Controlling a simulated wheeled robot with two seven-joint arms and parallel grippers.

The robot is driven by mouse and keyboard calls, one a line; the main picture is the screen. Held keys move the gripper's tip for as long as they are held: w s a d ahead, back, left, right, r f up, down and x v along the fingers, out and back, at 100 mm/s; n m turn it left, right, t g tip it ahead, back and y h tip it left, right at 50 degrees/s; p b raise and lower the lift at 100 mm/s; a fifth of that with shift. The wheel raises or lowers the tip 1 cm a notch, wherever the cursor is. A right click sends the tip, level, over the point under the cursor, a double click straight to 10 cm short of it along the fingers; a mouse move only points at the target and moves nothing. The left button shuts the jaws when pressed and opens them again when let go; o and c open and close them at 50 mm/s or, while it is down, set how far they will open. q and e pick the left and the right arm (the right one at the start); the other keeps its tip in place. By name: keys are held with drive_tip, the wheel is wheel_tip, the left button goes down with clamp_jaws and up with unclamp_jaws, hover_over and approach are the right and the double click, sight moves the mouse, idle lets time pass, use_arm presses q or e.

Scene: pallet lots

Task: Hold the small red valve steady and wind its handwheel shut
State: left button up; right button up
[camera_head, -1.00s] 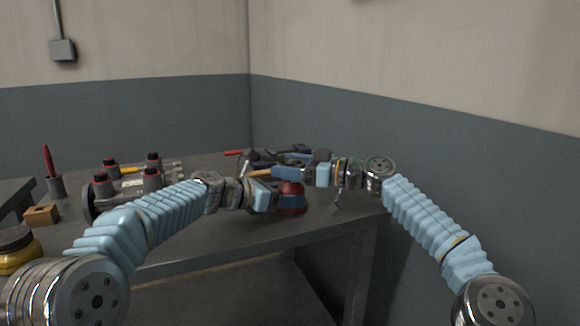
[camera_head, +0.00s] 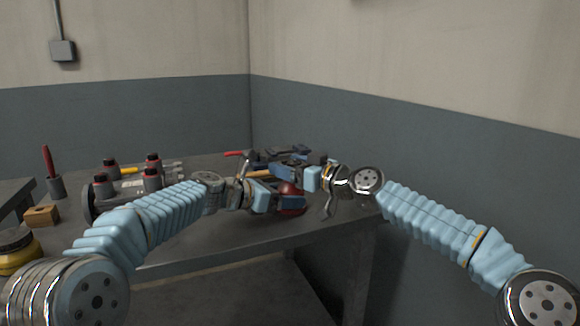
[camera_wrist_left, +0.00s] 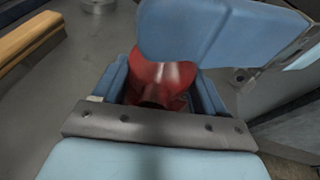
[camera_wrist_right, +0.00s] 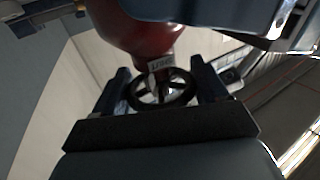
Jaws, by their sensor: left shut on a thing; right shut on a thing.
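The small red valve (camera_head: 291,189) is at the right end of the bench, partly covered by both grippers. My left gripper (camera_head: 278,202) is shut on the valve's red body, which also shows between its fingers in the left wrist view (camera_wrist_left: 160,78). My right gripper (camera_head: 291,172) is above and behind it. In the right wrist view the black spoked handwheel (camera_wrist_right: 160,92) sits between its two fingers, below the red body (camera_wrist_right: 145,35). A small pale lettered tag (camera_wrist_right: 160,63) is on the neck. The handwheel is hidden in the head view.
A wooden block (camera_head: 41,215), a red-handled tool in a holder (camera_head: 50,170) and a yellow jar (camera_head: 18,250) are farther left. Tools (camera_head: 285,155) clutter the back. The wall stands close on the right.

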use_arm(q)
drive_tip(key=shift+s+d+r, duration=0.1)
drive_tip(key=shift+d, duration=0.05)
use_arm(e)
drive_tip(key=m+t+h, duration=0.2)
drive_tip(key=h, duration=0.1)
drive_tip(key=a+m+t+h, duration=0.1)
drive_tip(key=shift+s+f+m, duration=0.2)
drive_tip(key=shift+f+m, duration=0.05)
drive_tip(key=shift+m, duration=0.15)
drive_tip(key=shift+w+d+f+m+t+h, duration=0.1)
drive_tip(key=shift+m+t+h, duration=0.45)
drive_tip(key=shift+h, duration=0.35)
drive_tip(key=shift+w+d+m+t+h, duration=0.1)
drive_tip(key=shift+m+t+h, duration=0.4)
drive_tip(key=shift+h, duration=0.4)
drive_tip(key=shift+d+f+m+h, duration=0.1)
drive_tip(key=shift+m+h, duration=0.45)
drive_tip(key=shift+h, duration=0.15)
drive_tip(key=shift+d+t+h, duration=0.15)
drive_tip(key=shift+t+h, duration=0.1)
drive_tip(key=shift+h, duration=0.05)
drive_tip(key=o, duration=1)
drive_tip(key=shift+o, duration=0.4)
drive_tip(key=shift+d, duration=0.1)
drive_tip(key=v, duration=1.2)
drive_tip(key=shift+r, duration=0.3)
